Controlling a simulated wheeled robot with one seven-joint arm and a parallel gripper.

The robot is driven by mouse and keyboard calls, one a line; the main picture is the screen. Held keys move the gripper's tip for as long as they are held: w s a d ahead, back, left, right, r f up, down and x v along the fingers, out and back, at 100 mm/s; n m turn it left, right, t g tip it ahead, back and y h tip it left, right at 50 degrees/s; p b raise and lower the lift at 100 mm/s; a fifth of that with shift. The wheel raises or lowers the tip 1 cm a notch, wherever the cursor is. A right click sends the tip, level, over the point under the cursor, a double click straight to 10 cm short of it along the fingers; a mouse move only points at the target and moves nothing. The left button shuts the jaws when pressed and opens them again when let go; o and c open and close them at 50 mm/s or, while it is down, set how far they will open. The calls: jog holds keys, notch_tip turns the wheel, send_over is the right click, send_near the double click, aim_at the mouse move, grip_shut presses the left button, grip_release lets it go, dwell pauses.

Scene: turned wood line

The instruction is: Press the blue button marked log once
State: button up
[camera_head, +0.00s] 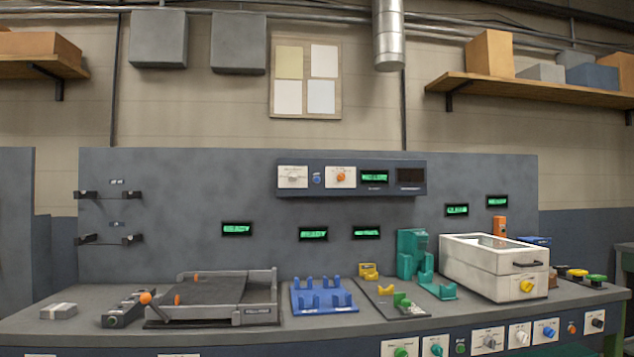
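A small round blue button (317,179) sits on the dark control box (350,191) fixed to the upright grey back panel. It lies between a white-plated pale knob (292,177) on its left and a white-plated orange control (341,177) on its right. Its label is too small to read, so I cannot tell whether it says log. A larger blue control (549,331) on a white plate is on the bench front at lower right; its marking is also unreadable. My gripper is not in view.
The grey bench (390,333) holds a dark tray fixture (215,293), a blue cradle (322,296), green stands (412,252) and a white lidded box (495,266). Green-lit displays (313,234) are on the panel. The space before the control box looks clear.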

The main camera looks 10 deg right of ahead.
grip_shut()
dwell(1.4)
